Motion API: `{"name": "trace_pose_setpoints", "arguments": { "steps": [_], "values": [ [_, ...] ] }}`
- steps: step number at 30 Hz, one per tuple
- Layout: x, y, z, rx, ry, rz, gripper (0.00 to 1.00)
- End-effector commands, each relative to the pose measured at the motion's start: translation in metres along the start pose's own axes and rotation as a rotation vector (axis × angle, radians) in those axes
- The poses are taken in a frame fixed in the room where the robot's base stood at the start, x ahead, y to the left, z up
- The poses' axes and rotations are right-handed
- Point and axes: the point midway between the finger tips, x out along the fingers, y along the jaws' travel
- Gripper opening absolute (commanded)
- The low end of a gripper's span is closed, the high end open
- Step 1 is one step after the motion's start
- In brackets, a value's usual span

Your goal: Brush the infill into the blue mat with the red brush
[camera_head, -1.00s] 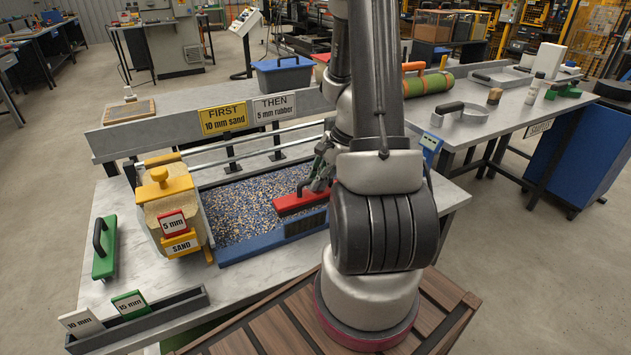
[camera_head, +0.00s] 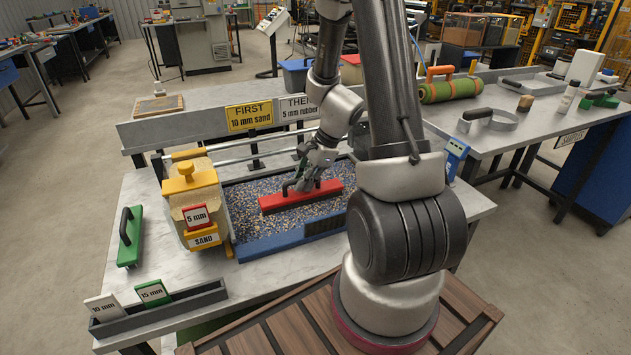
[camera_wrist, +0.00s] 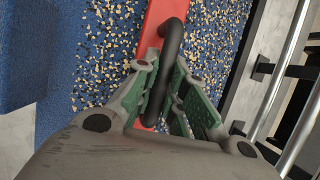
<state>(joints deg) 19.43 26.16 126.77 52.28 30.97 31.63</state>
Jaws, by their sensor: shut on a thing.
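The red brush (camera_head: 299,195) lies across the blue mat (camera_head: 270,243), its black handle upward. It also shows in the wrist view (camera_wrist: 152,30), where its black handle (camera_wrist: 172,45) passes between my fingers. My gripper (camera_head: 305,186) is shut on that handle, over the mat's middle to right part. Tan and pale infill grains (camera_wrist: 112,40) are scattered over the blue pile, thinner in some patches in the wrist view. The underside of the brush is hidden, so I cannot tell whether its bristles touch the pile.
A yellow-topped sand spreader (camera_head: 195,205) with a "5 mm" tag stands at the mat's left end. A green brush (camera_head: 130,238) lies farther left. A grey holder (camera_head: 160,308) with "10 mm" and "15 mm" tags is at the front left. A metal rail (camera_head: 240,152) runs behind the mat.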

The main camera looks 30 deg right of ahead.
Motion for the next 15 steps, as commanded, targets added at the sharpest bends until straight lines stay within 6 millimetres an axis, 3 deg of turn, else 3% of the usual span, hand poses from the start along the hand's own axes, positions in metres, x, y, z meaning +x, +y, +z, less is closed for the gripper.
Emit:
{"name": "trace_pose_setpoints", "arguments": {
  "steps": [15],
  "values": [
    [0.025,-0.024,0.047,-0.002,-0.001,0.0,0.0]
  ]
}}
